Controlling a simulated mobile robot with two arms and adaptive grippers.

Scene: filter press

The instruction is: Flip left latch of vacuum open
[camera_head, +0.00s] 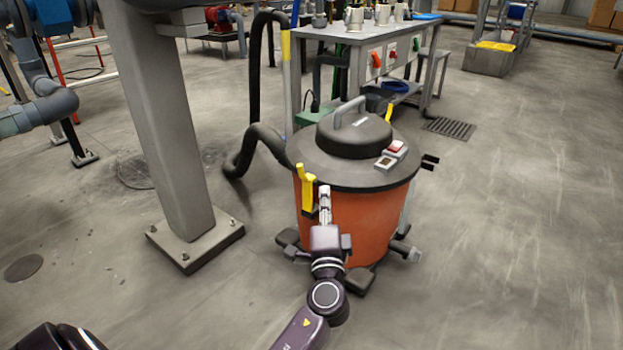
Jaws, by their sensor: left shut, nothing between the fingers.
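The vacuum has an orange drum (355,222) and a dark grey lid (330,160) with a handle on top. Its left latch (308,190) is yellow and sits upright at the lid's rim, on the drum's front left side. I cannot tell whether it is hooked or loose. Another yellow latch (389,114) shows at the far side of the lid. My left gripper (324,194) is shut and empty, just right of the left latch and in front of the drum. I cannot tell whether it touches the latch. My right gripper is not in view.
A black hose (245,150) runs from the vacuum's left side. A thick grey post (165,120) with a bolted foot stands to the left. The floor to the right is clear.

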